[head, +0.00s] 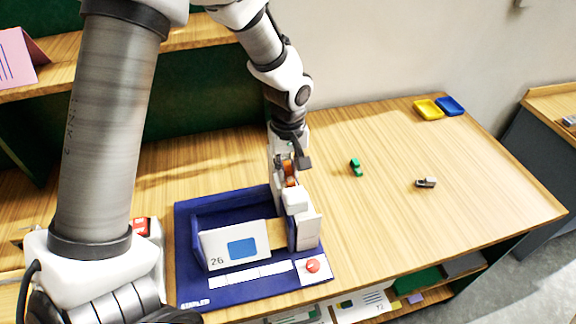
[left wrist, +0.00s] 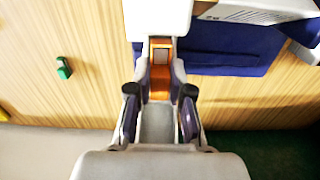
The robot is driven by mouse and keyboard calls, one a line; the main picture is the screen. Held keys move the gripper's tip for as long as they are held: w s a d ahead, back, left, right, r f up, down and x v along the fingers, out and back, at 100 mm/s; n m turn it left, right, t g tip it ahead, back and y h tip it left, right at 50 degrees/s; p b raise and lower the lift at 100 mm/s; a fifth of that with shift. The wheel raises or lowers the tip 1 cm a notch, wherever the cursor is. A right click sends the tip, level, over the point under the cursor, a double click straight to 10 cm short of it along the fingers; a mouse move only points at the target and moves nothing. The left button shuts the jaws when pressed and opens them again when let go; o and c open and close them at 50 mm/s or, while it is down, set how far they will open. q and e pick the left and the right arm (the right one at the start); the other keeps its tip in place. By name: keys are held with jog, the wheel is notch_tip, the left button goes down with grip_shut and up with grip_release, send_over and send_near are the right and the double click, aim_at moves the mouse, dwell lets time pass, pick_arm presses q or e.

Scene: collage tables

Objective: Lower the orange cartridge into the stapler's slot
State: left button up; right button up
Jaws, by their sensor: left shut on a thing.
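The stapler stands at the right end of a dark blue base (head: 240,291). Its white body (head: 295,200) also shows in the left wrist view (left wrist: 157,17). My left gripper (head: 288,168) points down just above and behind this body, its fingers shut on the orange cartridge (head: 291,181). In the left wrist view the cartridge (left wrist: 160,76) lies between the fingertips of my gripper (left wrist: 160,88), with its far end at an opening in the white body. I cannot tell how deep it sits there. My right gripper is in neither view.
A white card marked 26 (head: 222,259) stands on the base, left of the stapler. A red button (head: 312,266) is at the front. A green piece (head: 356,167) and a grey piece (head: 426,183) lie to the right. Yellow (head: 428,109) and blue (head: 450,106) trays lie at the back.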

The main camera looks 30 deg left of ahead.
pick_arm(q)
jog(key=shift+w+a+f, duration=0.1)
jog(key=shift+w+f, duration=0.1)
jog(key=shift+f, duration=0.4)
jog(key=shift+s, duration=0.15)
jog(key=shift+r, duration=0.1)
jog(key=o, duration=0.9)
notch_tip(320, 180, up, 12)
jog(key=shift+f, duration=0.1)
